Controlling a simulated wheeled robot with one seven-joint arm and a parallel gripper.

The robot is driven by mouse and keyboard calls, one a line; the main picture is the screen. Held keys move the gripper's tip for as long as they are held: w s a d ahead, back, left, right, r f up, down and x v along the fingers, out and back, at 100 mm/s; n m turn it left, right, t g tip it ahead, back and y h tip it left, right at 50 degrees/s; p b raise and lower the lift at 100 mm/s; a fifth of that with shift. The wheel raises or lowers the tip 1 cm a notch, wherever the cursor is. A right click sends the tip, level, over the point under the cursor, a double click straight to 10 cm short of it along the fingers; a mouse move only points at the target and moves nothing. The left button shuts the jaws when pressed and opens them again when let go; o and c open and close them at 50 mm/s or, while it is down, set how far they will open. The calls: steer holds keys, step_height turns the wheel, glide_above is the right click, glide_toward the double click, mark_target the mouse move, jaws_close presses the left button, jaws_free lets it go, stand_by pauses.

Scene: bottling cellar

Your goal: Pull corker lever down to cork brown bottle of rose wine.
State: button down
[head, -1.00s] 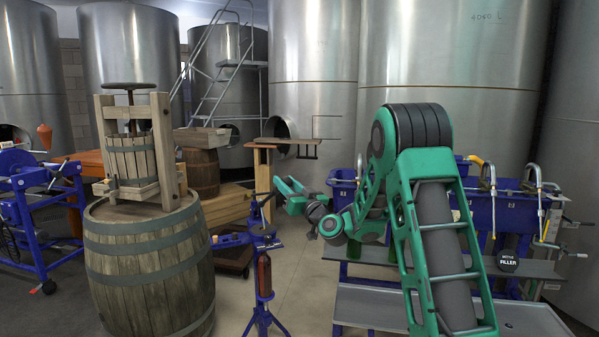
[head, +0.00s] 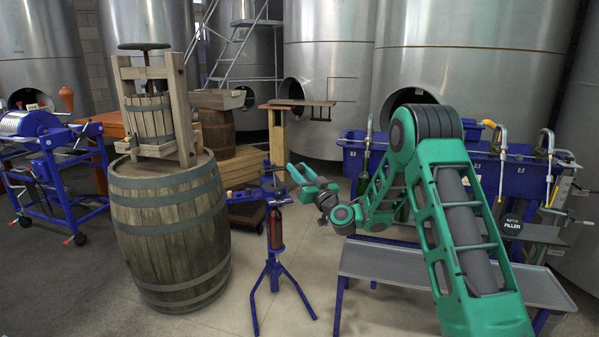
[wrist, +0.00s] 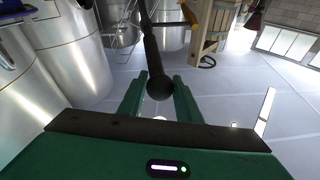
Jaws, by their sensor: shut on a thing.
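The blue corker (head: 274,190) stands on a tripod in the head view, left of my arm. The brown bottle (head: 276,228) is upright in it, below the corker head. My gripper (head: 293,173) is just above and right of the corker head, small and partly unclear there. In the wrist view, the dark corker lever (wrist: 152,50) runs from the top down to a round black knob between the two green fingers of my gripper (wrist: 158,90). My gripper is shut on the lever near this end. The bottle's cork and mouth cannot be made out.
A large wooden barrel (head: 170,235) carrying a basket press (head: 150,118) stands left of the corker. A grey bench (head: 385,262) and the blue bottle filler (head: 475,165) are at the right. Pale floor is clear in front of the tripod.

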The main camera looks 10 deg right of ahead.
steer(key=shift+d+f, duration=0.15)
steer(key=shift+f, duration=0.05)
steer(key=c, duration=1.3)
jaws_free()
steer(key=shift+w+f, duration=0.1)
steer(key=shift+w, duration=0.1)
steer(key=shift+s, duration=0.1)
steer(key=v, duration=1)
steer(key=shift+s, duration=0.25)
